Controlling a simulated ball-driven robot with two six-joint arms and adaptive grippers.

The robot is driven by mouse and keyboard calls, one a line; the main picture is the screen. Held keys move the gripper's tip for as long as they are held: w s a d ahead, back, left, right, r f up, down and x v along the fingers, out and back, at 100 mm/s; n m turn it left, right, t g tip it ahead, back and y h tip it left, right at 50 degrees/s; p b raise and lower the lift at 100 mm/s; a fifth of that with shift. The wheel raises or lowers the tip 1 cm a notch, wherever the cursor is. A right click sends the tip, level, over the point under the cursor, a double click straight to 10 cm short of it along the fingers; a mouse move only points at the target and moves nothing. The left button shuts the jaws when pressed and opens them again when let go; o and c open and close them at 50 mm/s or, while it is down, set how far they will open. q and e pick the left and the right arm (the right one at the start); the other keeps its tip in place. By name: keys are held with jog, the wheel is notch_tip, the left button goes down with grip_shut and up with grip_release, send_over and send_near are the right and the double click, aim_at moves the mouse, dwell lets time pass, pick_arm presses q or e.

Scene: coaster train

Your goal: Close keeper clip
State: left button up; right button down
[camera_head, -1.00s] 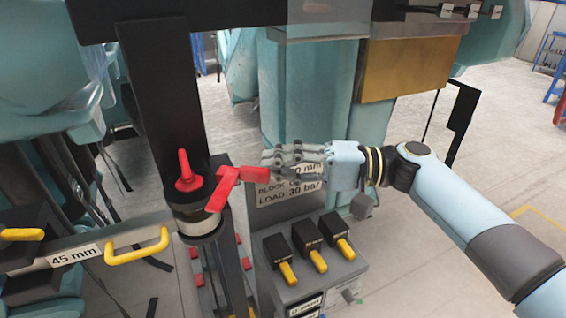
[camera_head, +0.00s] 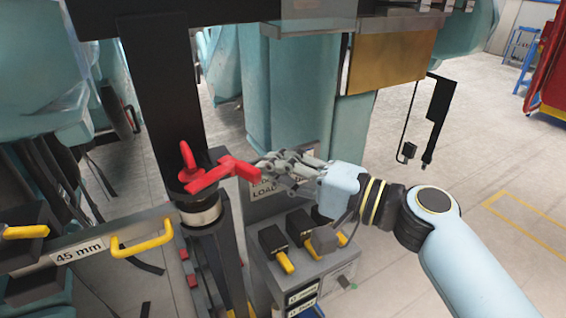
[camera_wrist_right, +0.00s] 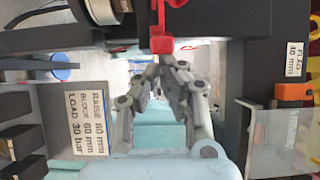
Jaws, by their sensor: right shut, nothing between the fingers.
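The red keeper clip (camera_head: 224,173) is a bent bar at the top of a dark cylinder with a pale band (camera_head: 201,214), beside the dark upright post. In the right wrist view the shut fingertips (camera_wrist_right: 154,68) sit just below a red block-like end of the clip (camera_wrist_right: 162,43). My left gripper is not in view.
A dark post (camera_head: 160,100) rises behind the cylinder. A grey box with yellow-tipped levers (camera_head: 284,262) stands below my right gripper. Open floor lies to the right.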

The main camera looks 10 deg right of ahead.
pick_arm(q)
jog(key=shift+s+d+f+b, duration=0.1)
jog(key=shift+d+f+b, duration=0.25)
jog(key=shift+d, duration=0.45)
pick_arm(e)
jog(key=shift+s+a+f+m+t+h, duration=0.1)
jog(key=shift+s+a+m+t+h, duration=0.2)
jog(key=shift+s, duration=0.2)
jog(key=shift+s+a+m+t+h, duration=0.15)
jog(key=shift+s+m+t+h, duration=0.15)
jog(key=shift+s+t+h, duration=0.15)
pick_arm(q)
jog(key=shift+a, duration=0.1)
pick_arm(e)
jog(key=shift+s+a, duration=0.1)
jog(key=shift+s, duration=0.05)
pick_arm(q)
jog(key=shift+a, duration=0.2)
